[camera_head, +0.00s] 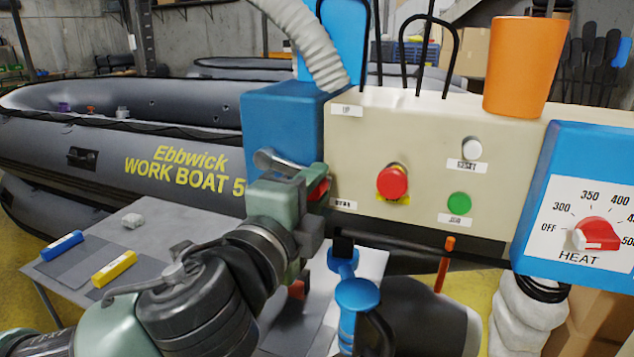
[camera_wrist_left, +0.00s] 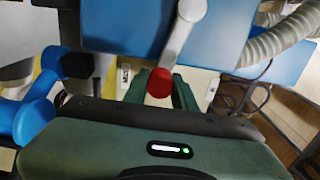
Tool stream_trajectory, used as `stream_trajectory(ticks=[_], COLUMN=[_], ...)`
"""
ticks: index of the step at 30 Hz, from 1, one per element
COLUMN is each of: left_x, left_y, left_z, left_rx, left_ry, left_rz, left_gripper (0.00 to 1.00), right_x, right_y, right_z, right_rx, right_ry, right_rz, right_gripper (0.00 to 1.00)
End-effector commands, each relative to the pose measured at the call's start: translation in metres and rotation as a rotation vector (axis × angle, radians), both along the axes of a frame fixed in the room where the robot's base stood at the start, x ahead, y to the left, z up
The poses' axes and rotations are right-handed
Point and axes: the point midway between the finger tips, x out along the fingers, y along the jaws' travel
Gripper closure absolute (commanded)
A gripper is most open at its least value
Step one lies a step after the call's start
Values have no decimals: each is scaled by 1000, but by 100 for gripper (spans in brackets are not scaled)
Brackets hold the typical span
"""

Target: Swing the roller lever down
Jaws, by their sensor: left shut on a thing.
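The roller lever is a grey arm (camera_head: 281,162) with a red knob, mounted on the blue housing (camera_head: 272,118) at the left end of the cream control panel. It slopes down to the right, and its knob sits a little above the lower label (camera_head: 343,204). My left gripper (camera_head: 316,190) is shut on the red knob, which shows partly between the fingers. In the left wrist view the lever's grey arm (camera_wrist_left: 186,32) comes down to the red knob (camera_wrist_left: 160,83) between the green fingers. My right gripper is not in view.
The cream panel (camera_head: 420,130) carries a red button (camera_head: 392,182), a green button (camera_head: 459,204), a white button (camera_head: 471,148) and an orange cup (camera_head: 522,65). A heat dial (camera_head: 597,233) is at right. Blue and yellow blocks lie on the grey table (camera_head: 185,225). A ribbed hose rises above.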

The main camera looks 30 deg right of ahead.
Motion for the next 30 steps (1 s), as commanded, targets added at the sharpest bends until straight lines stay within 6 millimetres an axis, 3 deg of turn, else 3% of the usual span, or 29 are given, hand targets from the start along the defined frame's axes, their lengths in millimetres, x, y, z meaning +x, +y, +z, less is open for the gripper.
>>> stream_trajectory(ticks=[12,30], left_x=[9,14], left_y=[7,11], left_z=[-25,-32], left_rx=[192,259], left_ry=[-226,-305], left_rz=[5,8], left_gripper=[100,100], right_x=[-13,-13], right_y=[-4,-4], right_z=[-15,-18], right_rx=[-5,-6], right_ry=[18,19], right_rz=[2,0], right_gripper=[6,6])
